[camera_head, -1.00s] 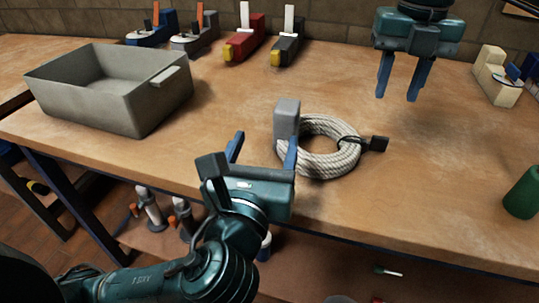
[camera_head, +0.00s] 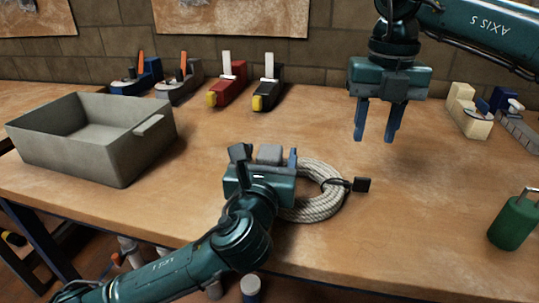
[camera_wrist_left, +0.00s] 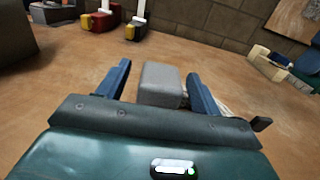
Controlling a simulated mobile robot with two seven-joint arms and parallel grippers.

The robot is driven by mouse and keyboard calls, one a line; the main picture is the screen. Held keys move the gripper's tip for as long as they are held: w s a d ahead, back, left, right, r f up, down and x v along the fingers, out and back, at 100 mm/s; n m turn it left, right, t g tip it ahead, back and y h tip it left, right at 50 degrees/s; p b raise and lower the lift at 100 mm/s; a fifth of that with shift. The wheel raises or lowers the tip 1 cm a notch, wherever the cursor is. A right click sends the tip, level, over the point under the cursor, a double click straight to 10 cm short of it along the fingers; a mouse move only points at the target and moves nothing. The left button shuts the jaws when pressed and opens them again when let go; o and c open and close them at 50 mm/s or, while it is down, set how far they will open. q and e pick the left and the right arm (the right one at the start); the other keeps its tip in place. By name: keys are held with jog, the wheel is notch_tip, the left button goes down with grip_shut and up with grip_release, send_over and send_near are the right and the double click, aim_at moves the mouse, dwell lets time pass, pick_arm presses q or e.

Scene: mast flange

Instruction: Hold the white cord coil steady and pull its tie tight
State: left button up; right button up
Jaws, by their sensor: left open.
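The white cord coil (camera_head: 326,207) lies on the bench, its left part hidden behind my left gripper. A dark tie (camera_head: 345,183) wraps its right side and ends in a black tab (camera_head: 362,184). A grey block (camera_head: 270,153) stands at the coil's left side; it also shows in the left wrist view (camera_wrist_left: 161,82). My left gripper (camera_head: 266,154) is open, with one blue finger on each side of this block; the right finger looks closer to it. My right gripper (camera_head: 377,136) is open and empty, above the bench behind and right of the coil.
A grey bin (camera_head: 75,151) stands at the left. Several clamp-like tools, including a red one (camera_head: 228,92) and a black one (camera_head: 268,93), line the back. A cream tool (camera_head: 468,112) is at the back right, a green padlock-like object (camera_head: 514,222) at the right. Bench right of the coil is clear.

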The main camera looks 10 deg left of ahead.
pick_arm(q)
jog(key=shift+w, duration=0.25)
jog(key=c, duration=1.2)
pick_arm(e)
jog(key=shift+c, duration=0.6)
